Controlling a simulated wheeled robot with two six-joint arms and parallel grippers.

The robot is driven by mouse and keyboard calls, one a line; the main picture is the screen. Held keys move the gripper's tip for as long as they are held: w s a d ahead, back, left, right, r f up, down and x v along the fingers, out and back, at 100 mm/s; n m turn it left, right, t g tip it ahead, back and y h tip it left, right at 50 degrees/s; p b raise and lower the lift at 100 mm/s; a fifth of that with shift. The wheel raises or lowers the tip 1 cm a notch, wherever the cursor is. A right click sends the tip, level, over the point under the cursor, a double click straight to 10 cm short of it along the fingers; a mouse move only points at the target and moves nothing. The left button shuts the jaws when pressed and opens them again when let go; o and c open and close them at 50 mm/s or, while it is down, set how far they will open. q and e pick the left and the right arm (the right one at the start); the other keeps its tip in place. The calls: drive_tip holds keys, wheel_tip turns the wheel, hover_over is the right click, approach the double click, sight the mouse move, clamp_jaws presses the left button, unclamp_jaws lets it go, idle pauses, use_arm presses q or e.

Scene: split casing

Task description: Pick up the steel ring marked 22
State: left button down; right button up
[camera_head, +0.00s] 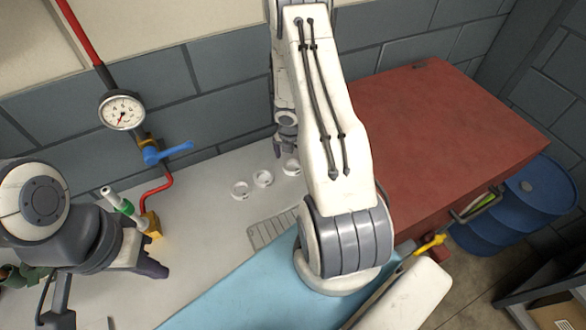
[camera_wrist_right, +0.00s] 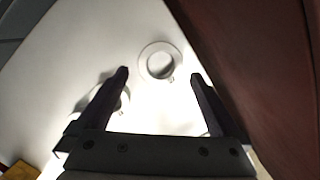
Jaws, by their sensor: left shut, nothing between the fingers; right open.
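Three pale steel rings lie in a row on the light grey bench: a left ring (camera_head: 241,190), a middle ring (camera_head: 263,178) and a right ring (camera_head: 291,167). I cannot read any number, so I cannot tell which is 22. My right gripper (camera_head: 287,146) is above the right end of the row. In the right wrist view its fingers (camera_wrist_right: 160,74) are open, with one ring (camera_wrist_right: 146,72) just beyond and between the fingertips; a second ring (camera_wrist_right: 125,101) is partly hidden behind the left finger. My left gripper (camera_head: 155,270) is shut and empty at the lower left.
A red cabinet (camera_head: 440,130) stands close on the right. A brass block (camera_head: 152,224), a red pipe (camera_head: 157,190) and a blue valve handle (camera_head: 170,153) are at the left. A slotted grate (camera_head: 268,232) and a blue mat (camera_head: 235,300) lie in front of the rings.

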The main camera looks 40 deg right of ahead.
sight(293, 167)
drive_tip(key=f, duration=0.1)
drive_tip(key=f+b, duration=0.1)
drive_tip(key=f, duration=0.1)
drive_tip(key=f+b, duration=0.1)
drive_tip(key=shift+w+d+f, duration=0.15)
drive_tip(key=shift+d+f, duration=0.05)
drive_tip(key=shift+d, duration=0.05)
drive_tip(key=shift+c, duration=0.3)
drive_tip(key=c, duration=1.5)
drive_tip(key=shift+r, duration=0.1)
clamp_jaws()
